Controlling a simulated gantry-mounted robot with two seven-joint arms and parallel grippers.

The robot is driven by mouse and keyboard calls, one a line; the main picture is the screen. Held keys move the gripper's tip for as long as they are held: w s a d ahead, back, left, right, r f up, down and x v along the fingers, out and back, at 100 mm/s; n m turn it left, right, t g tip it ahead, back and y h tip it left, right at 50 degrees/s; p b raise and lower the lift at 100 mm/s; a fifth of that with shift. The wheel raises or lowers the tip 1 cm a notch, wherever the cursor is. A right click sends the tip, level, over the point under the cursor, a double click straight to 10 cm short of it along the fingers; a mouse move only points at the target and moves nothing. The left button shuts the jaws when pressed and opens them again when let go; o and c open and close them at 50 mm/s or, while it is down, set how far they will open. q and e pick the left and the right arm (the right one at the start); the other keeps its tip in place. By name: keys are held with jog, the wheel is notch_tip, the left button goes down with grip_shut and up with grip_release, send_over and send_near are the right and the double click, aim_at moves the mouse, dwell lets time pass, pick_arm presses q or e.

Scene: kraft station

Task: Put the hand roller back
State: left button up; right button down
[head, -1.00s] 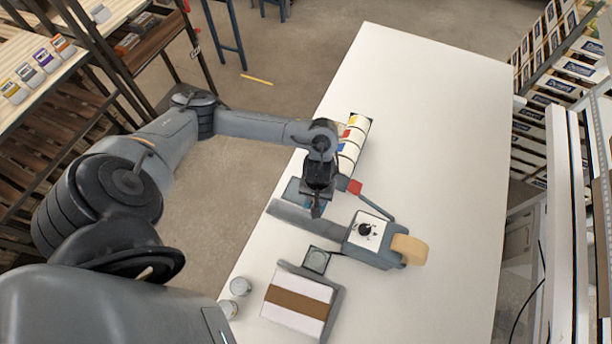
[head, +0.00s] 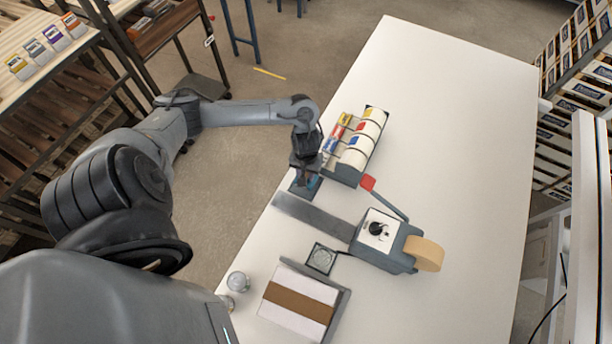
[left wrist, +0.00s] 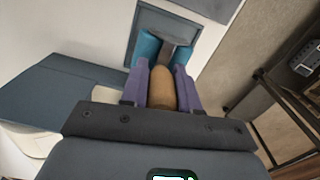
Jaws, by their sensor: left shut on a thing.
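My left gripper (head: 305,172) is over a small blue-grey tray (head: 298,190) at the left edge of the white table. In the left wrist view its purple fingers (left wrist: 162,85) are shut on the tan handle (left wrist: 162,92) of the hand roller, one on each side. The roller's dark T-shaped head (left wrist: 168,48) points toward the tray. The tray's recessed frame (left wrist: 137,25) shows around and beyond it. I cannot tell whether the roller touches the tray. In the head view the gripper hides most of the roller. My right gripper is not in view.
A rack of label rolls (head: 362,150) stands close to the right of the tray. A tape dispenser (head: 385,240) with a long grey arm lies in front of it. The table's far right is clear.

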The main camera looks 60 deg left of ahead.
pick_arm(q)
jog(key=shift+f, duration=1.25)
jog(key=o, duration=0.9)
jog(key=shift+f, duration=0.15)
jog(key=shift+r, duration=0.5)
notch_tip(320, 180, up, 11)
jog(key=p, duration=0.2)
jog(key=shift+r+p, duration=0.2)
jog(key=shift+p, duration=0.2)
